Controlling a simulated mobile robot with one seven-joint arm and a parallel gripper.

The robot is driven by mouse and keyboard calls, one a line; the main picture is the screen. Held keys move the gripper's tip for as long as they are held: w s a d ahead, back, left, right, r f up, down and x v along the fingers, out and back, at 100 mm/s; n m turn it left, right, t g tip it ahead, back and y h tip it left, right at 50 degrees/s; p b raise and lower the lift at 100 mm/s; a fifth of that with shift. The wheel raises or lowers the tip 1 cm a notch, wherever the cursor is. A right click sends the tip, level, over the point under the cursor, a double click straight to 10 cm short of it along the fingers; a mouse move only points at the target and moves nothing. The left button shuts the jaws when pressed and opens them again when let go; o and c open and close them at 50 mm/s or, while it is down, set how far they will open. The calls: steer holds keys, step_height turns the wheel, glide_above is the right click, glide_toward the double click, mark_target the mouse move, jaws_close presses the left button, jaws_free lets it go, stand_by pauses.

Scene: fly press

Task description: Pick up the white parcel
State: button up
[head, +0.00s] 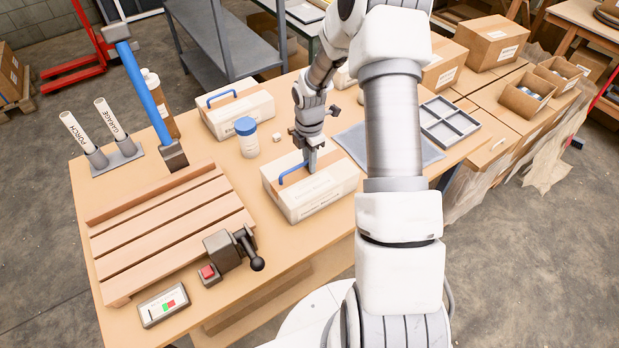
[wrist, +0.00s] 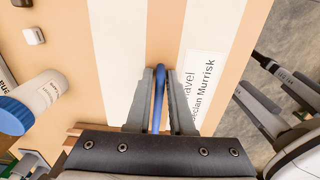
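A white parcel (head: 312,199) with a tan band and a blue handle sits near the front edge of the table, below my arm. My gripper (head: 311,168) points down at its top. In the wrist view, the fingers of my gripper (wrist: 160,85) stand close on both sides of the blue handle (wrist: 159,95) and appear shut on it. The parcel's white top (wrist: 222,40) with a printed label lies below the fingers. The parcel appears to rest on the table. A second white parcel (head: 240,116) with a blue handle stands farther back and left.
A blue-lidded jar (head: 248,142) and a small pale block (head: 277,137) stand left of the parcel. A grey mat (head: 425,150) and divided tray (head: 447,122) lie right.

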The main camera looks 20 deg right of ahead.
jaws_close()
steer(key=shift+w+r, duration=0.1)
stand_by(1.0)
